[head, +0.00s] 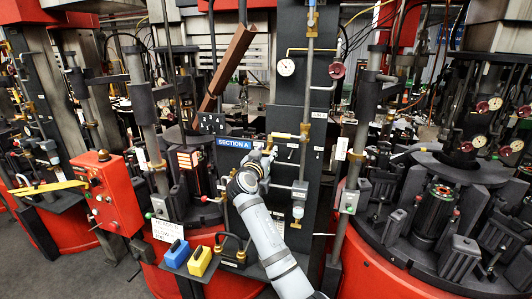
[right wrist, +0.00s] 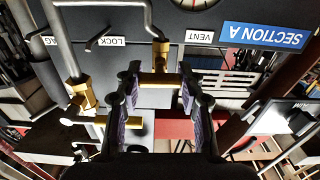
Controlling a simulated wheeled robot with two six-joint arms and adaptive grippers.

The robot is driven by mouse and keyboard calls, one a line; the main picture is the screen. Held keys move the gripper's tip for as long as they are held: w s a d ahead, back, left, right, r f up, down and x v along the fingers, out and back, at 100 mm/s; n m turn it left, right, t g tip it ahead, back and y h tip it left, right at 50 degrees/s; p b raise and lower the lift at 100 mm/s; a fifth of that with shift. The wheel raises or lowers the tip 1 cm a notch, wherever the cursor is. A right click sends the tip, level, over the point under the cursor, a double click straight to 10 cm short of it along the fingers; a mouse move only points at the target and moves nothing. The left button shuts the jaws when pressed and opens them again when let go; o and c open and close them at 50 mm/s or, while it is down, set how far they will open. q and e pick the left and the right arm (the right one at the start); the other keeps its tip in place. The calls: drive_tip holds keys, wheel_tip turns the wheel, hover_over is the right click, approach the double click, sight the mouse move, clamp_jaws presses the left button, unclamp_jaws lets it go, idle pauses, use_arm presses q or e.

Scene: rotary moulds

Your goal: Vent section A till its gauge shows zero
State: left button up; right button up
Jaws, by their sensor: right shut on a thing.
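The blue SECTION A sign (head: 234,144) is on the dark panel, and it shows upside down in the right wrist view (right wrist: 262,36). A white-faced round gauge (head: 286,67) sits higher on the panel; its needle is too small to read. In the right wrist view, a brass valve (right wrist: 160,52) stands by the VENT label (right wrist: 199,36), with a yellow handle (right wrist: 159,78) across it. My right gripper (right wrist: 160,90) is shut on this handle, one finger at each end. It shows right of the sign in the head view (head: 267,156). My left gripper is out of view.
A second yellow handle (head: 285,136) is on the pipe just right of my right gripper. A red knob (head: 337,70) is beside the gauge. A red control box (head: 108,190) is at left.

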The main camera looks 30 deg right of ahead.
drive_tip(key=n, duration=0.8)
drive_tip(key=shift+w+n, duration=0.1)
drive_tip(key=shift+n, duration=0.2)
drive_tip(key=n+p, duration=0.3)
drive_tip(key=n, duration=0.2)
drive_tip(key=shift+a, duration=0.1)
drive_tip(key=n+p, duration=0.1)
drive_tip(key=n, duration=0.1)
drive_tip(key=n+p, duration=0.1)
drive_tip(key=n, duration=0.1)
drive_tip(key=shift+f+n, duration=0.2)
drive_tip(key=shift+n, duration=0.1)
drive_tip(key=shift+f+n, duration=0.1)
drive_tip(key=shift+n, duration=0.2)
drive_tip(key=o, duration=1.2)
